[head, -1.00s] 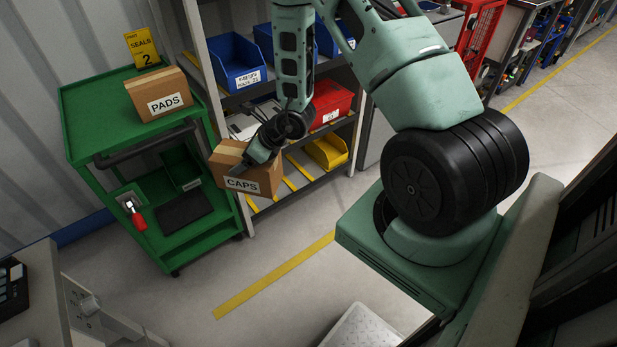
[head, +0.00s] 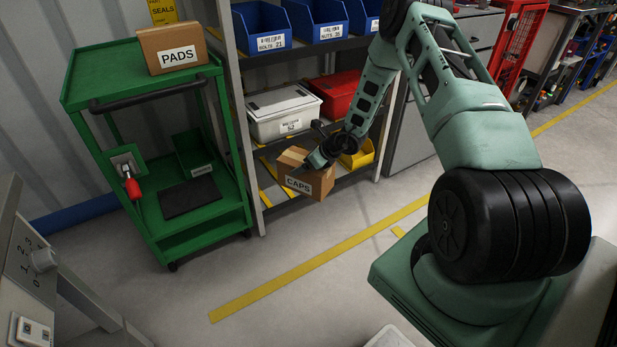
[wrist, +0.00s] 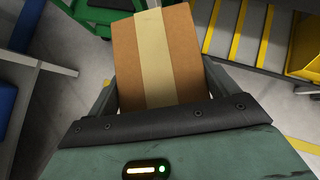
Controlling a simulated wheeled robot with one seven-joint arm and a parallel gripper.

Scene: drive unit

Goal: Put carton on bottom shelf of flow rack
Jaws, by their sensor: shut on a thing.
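The brown carton labelled CAPS (head: 305,182) is held in my gripper (head: 318,162) in front of the flow rack (head: 250,130). In the head view the carton is slightly tilted and overlaps the front of the rack's bottom shelf (head: 280,192); I cannot tell whether it touches it. In the wrist view the carton (wrist: 156,55), with a pale tape strip, sits between the two fingers of my gripper (wrist: 158,85). The bottom shelf has yellow strips (wrist: 236,35) and shows bare to the right of the carton in the wrist view.
A yellow bin (head: 358,155) stands on the bottom shelf, right of the carton. A white bin (head: 283,112) and a red bin (head: 336,92) are above, blue bins (head: 262,28) higher. A green cart (head: 95,75) with a PADS carton (head: 172,48) stands left. Floor in front is clear.

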